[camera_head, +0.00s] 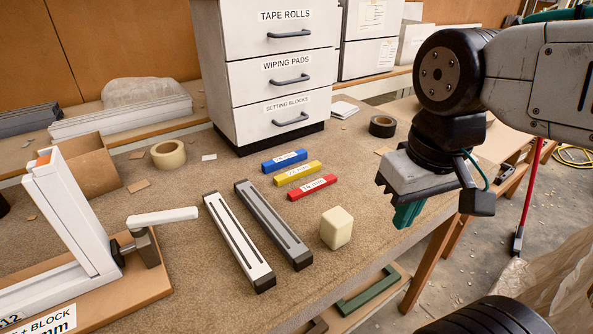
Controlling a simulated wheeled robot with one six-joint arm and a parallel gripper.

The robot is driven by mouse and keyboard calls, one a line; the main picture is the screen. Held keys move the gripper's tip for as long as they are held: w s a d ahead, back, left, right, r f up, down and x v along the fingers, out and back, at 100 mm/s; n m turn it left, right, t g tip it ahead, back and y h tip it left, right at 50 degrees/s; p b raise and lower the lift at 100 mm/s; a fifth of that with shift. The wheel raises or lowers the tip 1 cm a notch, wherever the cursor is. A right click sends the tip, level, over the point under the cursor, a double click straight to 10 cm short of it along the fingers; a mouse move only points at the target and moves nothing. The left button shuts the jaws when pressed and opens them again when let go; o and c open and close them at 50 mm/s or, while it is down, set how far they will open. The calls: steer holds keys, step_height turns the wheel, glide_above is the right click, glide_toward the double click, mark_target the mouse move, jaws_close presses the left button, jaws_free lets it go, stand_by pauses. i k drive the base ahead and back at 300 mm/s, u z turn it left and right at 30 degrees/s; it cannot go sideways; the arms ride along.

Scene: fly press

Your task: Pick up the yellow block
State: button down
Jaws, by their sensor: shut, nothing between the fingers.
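The yellow block (298,173) lies flat on the brown workbench, with a white label on its top. It sits between a blue block (284,161) behind it and a red block (312,187) in front of it, all roughly parallel and apart. My gripper (406,214) hangs at the right, over the bench's right edge, with its teal fingers pointing down. It is shut and empty, to the right of the yellow block and clear of it.
A white drawer cabinet (277,80) stands behind the blocks. A cream cube (336,228) and two long bars, one white (238,243) and one grey (272,224), lie in front. Tape rolls (383,126) and a white frame with a handle (80,215) stand around.

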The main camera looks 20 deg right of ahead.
mark_target(290, 176)
steer(key=u, duration=1.8)
steer(key=k, duration=1.1)
steer(key=z, duration=1.3)
steer(key=i, duration=1)
